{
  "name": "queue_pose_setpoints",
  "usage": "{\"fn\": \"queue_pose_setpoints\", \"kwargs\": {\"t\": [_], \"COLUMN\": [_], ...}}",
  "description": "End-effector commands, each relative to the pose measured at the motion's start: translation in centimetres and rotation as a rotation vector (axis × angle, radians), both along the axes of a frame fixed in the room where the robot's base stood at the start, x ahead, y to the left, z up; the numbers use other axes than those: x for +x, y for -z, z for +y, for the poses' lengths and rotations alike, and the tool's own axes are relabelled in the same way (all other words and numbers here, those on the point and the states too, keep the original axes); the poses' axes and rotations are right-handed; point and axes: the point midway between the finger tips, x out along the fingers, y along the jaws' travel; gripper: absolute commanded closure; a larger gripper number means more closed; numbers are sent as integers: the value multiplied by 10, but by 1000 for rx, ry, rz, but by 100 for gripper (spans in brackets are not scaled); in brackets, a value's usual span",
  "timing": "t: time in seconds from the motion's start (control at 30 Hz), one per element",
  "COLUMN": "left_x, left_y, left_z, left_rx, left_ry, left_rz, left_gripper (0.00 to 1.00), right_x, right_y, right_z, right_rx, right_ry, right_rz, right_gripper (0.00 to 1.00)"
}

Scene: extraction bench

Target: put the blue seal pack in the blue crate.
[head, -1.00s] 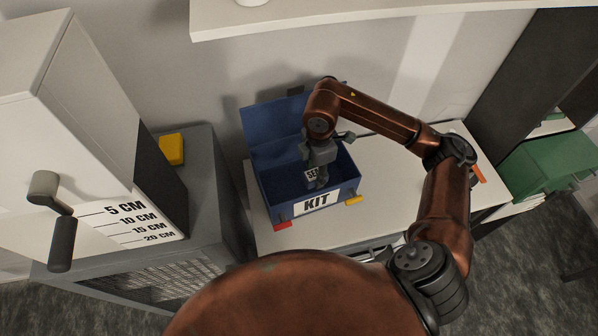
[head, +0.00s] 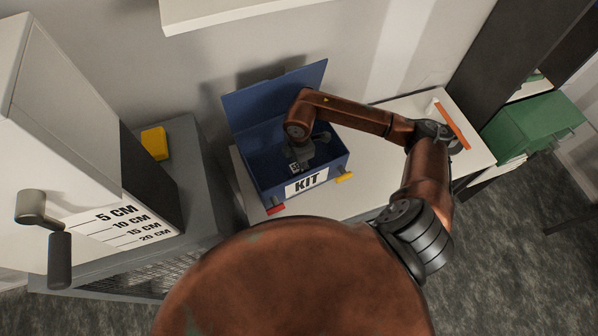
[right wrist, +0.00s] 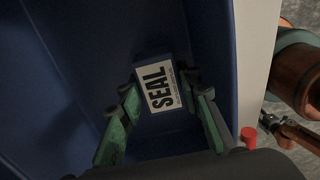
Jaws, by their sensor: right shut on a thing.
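The blue crate (head: 252,150) with a KIT label stands on the white bench, its lid swung up at the back. My right gripper (head: 297,166) reaches down inside it. In the right wrist view, the gripper (right wrist: 160,86) is shut on the seal pack (right wrist: 158,101), with a green finger on each side. The pack shows a white SEAL label and a narrow blue edge. Blue crate walls surround it. Whether the pack touches the crate floor I cannot tell.
A grey cabinet with a yellow block (head: 154,143) and a white lever box (head: 55,130) stands left. An orange stick (head: 452,124) lies on the bench's right end. A green box (head: 535,118) is further right. A white shelf (head: 240,14) hangs above.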

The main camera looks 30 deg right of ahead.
Motion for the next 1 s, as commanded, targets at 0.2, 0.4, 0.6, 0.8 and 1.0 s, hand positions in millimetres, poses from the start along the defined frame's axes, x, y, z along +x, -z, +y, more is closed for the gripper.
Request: {"fn": "queue_pose_setpoints", "kwargs": {"t": [0.2,0.4,0.6,0.8,1.0], "left_x": [10,-2,-11,-9,-4], "left_y": [-5,-6,-5,-3,-4], "left_z": [0,0,1,1,0], "left_rx": [-1,0,1,1,1], "left_ry": [2,-1,-2,-2,0], "left_rz": [-14,2,14,12,5], "left_gripper": [60,60,60,60,60], "right_x": [-1,1,1,1,1], "right_y": [28,50,50,53,53], "right_z": [1,1,1,1,1], "right_rx": [0,0,0,0,0], "right_ry": [-2,-2,-3,-3,-3], "right_rz": [5,1,0,1,1], "right_gripper": [97,97,97,64,61]}}
